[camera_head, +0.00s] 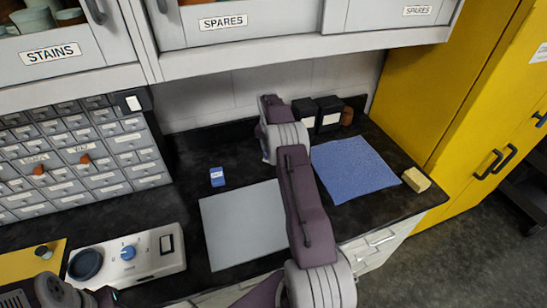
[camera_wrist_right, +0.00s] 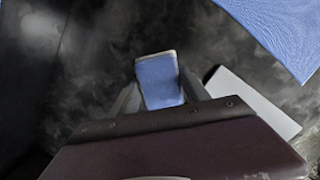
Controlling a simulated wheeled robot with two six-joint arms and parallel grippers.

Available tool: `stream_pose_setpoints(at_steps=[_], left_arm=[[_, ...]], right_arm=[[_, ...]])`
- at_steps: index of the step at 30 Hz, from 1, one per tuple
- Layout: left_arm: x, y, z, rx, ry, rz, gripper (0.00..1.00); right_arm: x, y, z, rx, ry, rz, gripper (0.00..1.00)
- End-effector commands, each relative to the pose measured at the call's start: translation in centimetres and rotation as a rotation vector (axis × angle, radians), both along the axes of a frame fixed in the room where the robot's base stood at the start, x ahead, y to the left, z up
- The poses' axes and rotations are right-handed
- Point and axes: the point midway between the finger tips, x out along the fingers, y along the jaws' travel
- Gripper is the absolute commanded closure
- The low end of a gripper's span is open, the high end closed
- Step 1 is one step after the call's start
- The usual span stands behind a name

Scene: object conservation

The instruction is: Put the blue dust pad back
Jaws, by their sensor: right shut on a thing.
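The blue dust pad (camera_wrist_right: 160,82) has a blue face and a pale edge. In the right wrist view my right gripper (camera_wrist_right: 158,95) is shut on it, with a finger on each side. In the head view my right arm reaches over the counter and hides most of the gripper and pad. A small blue block with a white label (camera_head: 217,176) stands on the counter left of the arm. Only part of my left arm shows at the lower left of the head view; its fingers are not visible.
A blue cloth (camera_head: 354,170) lies right of my arm, with a yellow sponge-like block (camera_head: 416,179) beside it. A grey mat (camera_head: 235,225) lies in front. Dark boxes (camera_head: 328,113) stand at the back. A drawer cabinet (camera_head: 85,155) and a white device (camera_head: 150,252) are left.

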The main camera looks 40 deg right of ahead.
Motion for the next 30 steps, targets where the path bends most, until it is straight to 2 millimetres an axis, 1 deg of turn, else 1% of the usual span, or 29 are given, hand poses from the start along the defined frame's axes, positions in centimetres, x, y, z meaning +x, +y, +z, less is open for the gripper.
stream_pose_setpoints(at_steps=[2,6,9,20,21,23,30], left_arm=[[0.0,0.0,0.0,0.000,0.000,0.000,0.64],[0.0,0.0,0.6,0.000,0.000,0.000,0.64],[0.0,0.0,0.8,0.000,0.000,0.000,0.64],[0.0,0.0,0.5,0.000,0.000,0.000,0.64],[0.0,0.0,0.5,0.000,0.000,0.000,0.64],[0.0,0.0,0.5,0.000,0.000,0.000,0.64],[0.0,0.0,0.5,0.000,0.000,0.000,0.64]], right_arm=[[0.0,0.0,-0.2,0.000,0.000,0.000,0.84],[-0.1,0.1,-2.6,0.003,0.004,0.001,0.84],[-0.1,0.0,-3.8,0.000,0.001,0.001,0.84],[0.0,0.0,-4.4,0.000,-0.001,0.001,0.84],[0.0,0.0,-4.4,-0.001,-0.001,0.001,0.41],[0.0,0.0,-4.3,-0.001,-0.001,0.001,0.24],[0.0,0.0,-4.3,0.000,-0.001,0.001,0.24]])
